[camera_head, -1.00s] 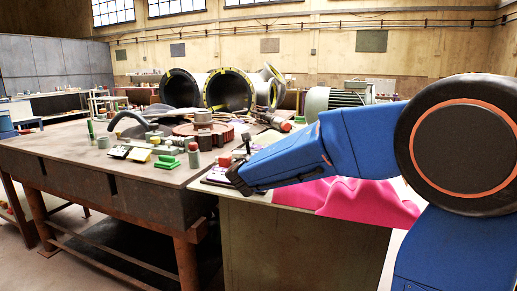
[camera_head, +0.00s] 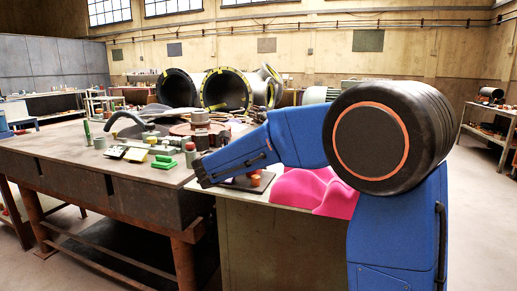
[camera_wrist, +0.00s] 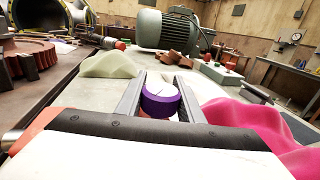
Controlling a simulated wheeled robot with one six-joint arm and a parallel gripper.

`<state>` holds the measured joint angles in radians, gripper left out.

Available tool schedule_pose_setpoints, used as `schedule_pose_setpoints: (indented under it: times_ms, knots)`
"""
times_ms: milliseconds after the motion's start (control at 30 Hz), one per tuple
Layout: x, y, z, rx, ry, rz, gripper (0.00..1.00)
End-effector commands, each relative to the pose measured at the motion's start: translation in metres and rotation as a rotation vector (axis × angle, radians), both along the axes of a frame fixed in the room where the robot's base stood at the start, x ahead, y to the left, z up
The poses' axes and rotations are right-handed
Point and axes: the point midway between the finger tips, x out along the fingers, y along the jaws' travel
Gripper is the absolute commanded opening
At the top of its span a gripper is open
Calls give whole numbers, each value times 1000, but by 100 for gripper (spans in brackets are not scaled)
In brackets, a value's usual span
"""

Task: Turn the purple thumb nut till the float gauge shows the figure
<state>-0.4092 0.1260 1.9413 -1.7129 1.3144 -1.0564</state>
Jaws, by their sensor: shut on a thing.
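The purple thumb nut (camera_wrist: 160,105) is in the middle of the wrist view, with a pale round top bearing a thin dark line. My gripper (camera_wrist: 162,88) has its two grey fingers on either side of it, shut on it. Some orange-red shows just under the nut. In the head view my blue arm reaches left across the bench corner and hides the gripper tip and the nut. I cannot make out a float gauge or its figure in either view.
A pale green lump (camera_wrist: 110,64) and a grey-green motor (camera_wrist: 172,30) stand beyond the nut. Green blocks (camera_head: 164,162) and other parts crowd the bench (camera_head: 60,160) to the left.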

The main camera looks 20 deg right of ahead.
Motion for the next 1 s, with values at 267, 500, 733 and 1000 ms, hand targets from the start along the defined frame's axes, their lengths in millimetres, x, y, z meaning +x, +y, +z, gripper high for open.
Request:
schedule_pose_setpoints:
  times_ms: [267,500,733,1000]
  knots:
    - [-2,-1,0,1,1,-70,12]
    - [-2,-2,0,-1,1,-78,12]
    - [-2,-2,0,0,0,-77,48]
    - [-2,-2,0,0,0,-77,53]
